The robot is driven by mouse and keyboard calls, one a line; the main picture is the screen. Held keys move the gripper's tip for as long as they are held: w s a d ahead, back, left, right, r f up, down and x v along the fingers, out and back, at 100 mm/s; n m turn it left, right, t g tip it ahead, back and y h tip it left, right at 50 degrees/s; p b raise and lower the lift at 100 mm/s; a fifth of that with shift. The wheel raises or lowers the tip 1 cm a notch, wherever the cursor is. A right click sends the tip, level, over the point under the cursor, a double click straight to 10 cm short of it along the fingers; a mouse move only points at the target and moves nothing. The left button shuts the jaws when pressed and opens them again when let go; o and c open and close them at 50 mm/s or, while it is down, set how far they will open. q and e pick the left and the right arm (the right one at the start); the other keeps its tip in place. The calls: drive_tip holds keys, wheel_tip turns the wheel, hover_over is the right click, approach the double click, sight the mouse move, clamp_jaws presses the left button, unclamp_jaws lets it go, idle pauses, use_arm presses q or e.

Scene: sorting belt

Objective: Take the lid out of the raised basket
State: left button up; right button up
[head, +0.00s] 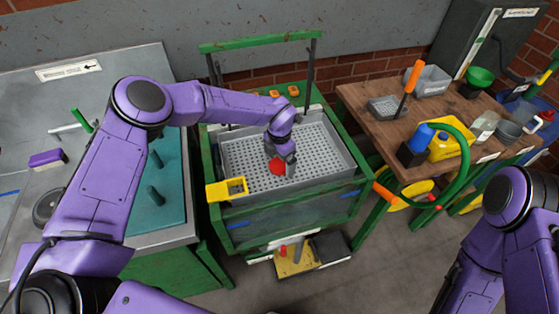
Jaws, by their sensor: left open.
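The raised basket (235,158) is a grey perforated tray in a green frame at the middle of the head view. A red lid (277,166) lies on the basket floor near the centre. My left gripper (285,170) reaches down into the basket right at the lid and hides part of it. The left gripper is open; I cannot tell whether its fingers touch the lid. My right arm shows at the lower right, but its gripper is out of the picture.
A yellow bracket (227,189) sits on the basket's front left corner. A green bar (260,41) stands above the back. A wooden table (364,108) with bottles and tools is at the right. A metal counter with a teal mat (172,178) is at the left.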

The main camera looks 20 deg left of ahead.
use_arm(q)
drive_tip(key=shift+w+f, duration=0.25)
drive_tip(key=shift+f, duration=0.3)
drive_tip(key=shift+s+r, duration=0.15)
drive_tip(key=shift+s, duration=0.15)
drive_tip(key=shift+s+r, duration=0.1)
drive_tip(key=c, duration=1.1)
